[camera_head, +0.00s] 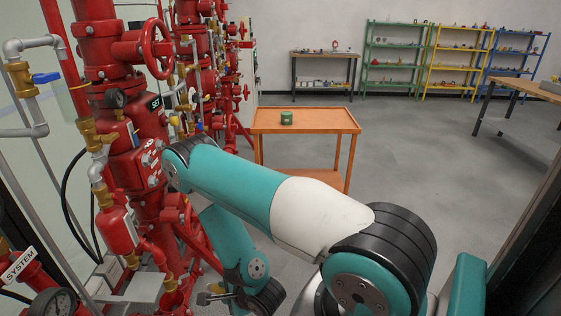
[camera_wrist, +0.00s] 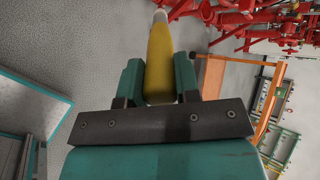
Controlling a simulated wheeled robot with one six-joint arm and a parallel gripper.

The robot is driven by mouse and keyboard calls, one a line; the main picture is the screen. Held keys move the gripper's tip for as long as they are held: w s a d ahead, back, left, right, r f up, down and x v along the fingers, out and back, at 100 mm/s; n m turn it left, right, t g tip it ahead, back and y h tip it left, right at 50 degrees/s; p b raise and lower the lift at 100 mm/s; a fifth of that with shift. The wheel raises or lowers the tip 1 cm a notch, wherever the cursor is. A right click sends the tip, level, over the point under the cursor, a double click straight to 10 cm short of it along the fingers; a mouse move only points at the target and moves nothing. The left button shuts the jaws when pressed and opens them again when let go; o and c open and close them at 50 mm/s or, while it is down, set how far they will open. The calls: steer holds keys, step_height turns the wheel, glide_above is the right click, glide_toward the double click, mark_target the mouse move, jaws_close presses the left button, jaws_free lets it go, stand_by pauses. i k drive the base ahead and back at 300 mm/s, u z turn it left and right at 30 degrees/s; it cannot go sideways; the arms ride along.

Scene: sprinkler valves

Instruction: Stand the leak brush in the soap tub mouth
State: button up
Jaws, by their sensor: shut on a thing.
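My gripper (camera_wrist: 158,72) is shut on the yellow handle of the leak brush (camera_wrist: 160,60) in the wrist view. The handle runs up between the two teal fingers, with a pale part at its far end near the top edge. The brush's far tip is cut off there. A small green round tub (camera_head: 287,118), which looks like the soap tub, stands on the orange cart in the head view. Its mouth is too small to make out. My gripper is low in front of the red pipework, well apart from the tub; the brush is not clear in the head view.
The orange cart (camera_head: 305,127) has a clear top around the tub. Red valves and pipes (camera_head: 125,150) crowd the left side. A workbench (camera_head: 325,54) and coloured shelves (camera_head: 395,58) stand at the back. Another bench (camera_head: 525,88) is at right. Grey floor between is open.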

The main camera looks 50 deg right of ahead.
mark_target(286, 121)
steer(key=z, duration=1.45)
steer(key=i, duration=2.35)
steer(key=u, duration=0.2)
